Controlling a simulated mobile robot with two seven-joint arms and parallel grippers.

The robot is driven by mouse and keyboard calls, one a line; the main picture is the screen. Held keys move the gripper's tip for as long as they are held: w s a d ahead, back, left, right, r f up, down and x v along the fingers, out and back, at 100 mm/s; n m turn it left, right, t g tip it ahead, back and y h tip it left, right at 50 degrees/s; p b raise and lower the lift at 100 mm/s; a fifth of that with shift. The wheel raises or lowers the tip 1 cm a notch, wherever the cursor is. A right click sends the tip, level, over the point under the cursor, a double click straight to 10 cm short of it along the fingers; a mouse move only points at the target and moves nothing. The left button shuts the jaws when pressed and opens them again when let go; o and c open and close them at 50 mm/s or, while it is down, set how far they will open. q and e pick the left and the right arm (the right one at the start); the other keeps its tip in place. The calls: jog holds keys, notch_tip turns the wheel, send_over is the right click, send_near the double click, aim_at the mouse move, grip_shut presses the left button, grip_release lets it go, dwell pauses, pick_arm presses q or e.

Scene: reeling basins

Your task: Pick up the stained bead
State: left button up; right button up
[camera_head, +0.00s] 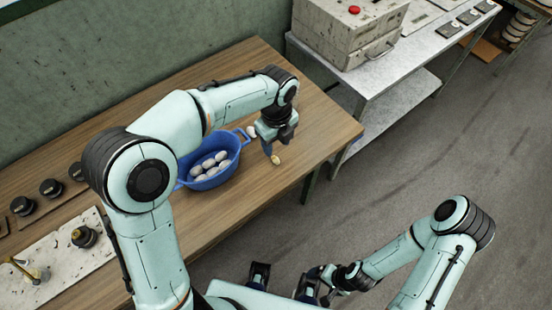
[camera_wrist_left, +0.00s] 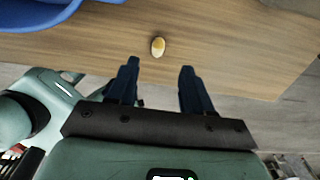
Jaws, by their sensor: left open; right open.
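The stained bead (camera_head: 276,160), a small pale oval with a yellow patch, lies on the bare wooden table near its front right edge. In the left wrist view the bead (camera_wrist_left: 158,47) sits beyond my fingertips, about centred between them, apart from both. My left gripper (camera_head: 270,147) points down just above and beside the bead, open and empty; its two dark fingers (camera_wrist_left: 158,75) are spread in the wrist view. My right gripper (camera_head: 318,282) is low by my base, off the table, and partly hard to make out.
A blue basin (camera_head: 237,162) of several white oval pieces stands left of my left gripper; its rim also shows in the wrist view (camera_wrist_left: 35,25). Several black knobs (camera_head: 50,188) are at the table's left. A metal bench (camera_head: 385,85) with a grey box (camera_head: 345,32) stands right.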

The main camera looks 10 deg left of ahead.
aim_at(276, 159)
pick_arm(q)
jog(key=shift+f, duration=0.9)
jog(key=shift+s+f+b, duration=0.15)
jog(key=shift+f+b, duration=0.2)
jog(key=shift+f, duration=2.3)
jog(key=c, duration=0.7)
